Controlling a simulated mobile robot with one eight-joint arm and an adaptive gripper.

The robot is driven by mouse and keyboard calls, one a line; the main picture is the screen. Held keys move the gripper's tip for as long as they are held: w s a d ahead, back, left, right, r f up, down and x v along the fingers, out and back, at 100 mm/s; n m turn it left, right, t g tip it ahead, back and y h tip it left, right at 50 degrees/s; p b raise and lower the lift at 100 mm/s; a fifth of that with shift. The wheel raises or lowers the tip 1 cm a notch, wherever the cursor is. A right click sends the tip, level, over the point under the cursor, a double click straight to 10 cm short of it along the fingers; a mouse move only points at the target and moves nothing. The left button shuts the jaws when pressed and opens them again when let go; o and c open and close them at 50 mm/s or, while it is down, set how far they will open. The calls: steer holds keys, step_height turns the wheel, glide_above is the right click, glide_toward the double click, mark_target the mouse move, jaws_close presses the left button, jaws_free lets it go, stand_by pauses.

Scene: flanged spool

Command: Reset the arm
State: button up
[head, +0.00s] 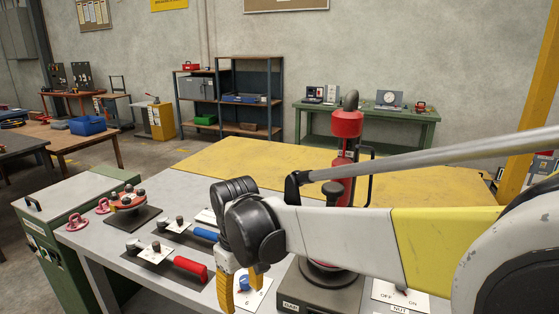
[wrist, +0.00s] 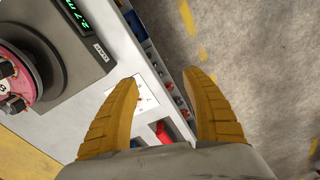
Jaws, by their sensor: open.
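My gripper (head: 238,290) hangs from my arm's end over the front part of the grey workbench (head: 85,240) in the head view. Its two yellow fingers point down. In the wrist view the fingers of my gripper (wrist: 162,78) are spread wide with nothing between them. My arm stretches in from the right and hides part of the bench.
A red upright device (head: 346,125) on a dark base (head: 318,294) stands close behind my arm. Left lie a red handle (head: 190,268), a blue handle (head: 205,234) and an orange-red round fixture (head: 127,198). A yellow tabletop (head: 240,160) adjoins behind.

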steer(key=s+d+r+m+t, duration=0.2)
steer(key=s+d+m, duration=0.3)
steer(key=d, duration=0.8)
steer(key=s+d+r+m+t, duration=0.1)
steer(key=s+d+m+t, duration=0.3)
steer(key=d, duration=1)
steer(key=shift+s+d+r+m+t, duration=0.3)
steer(key=shift+s+r+m+t, duration=0.1)
steer(key=shift+s+m, duration=0.15)
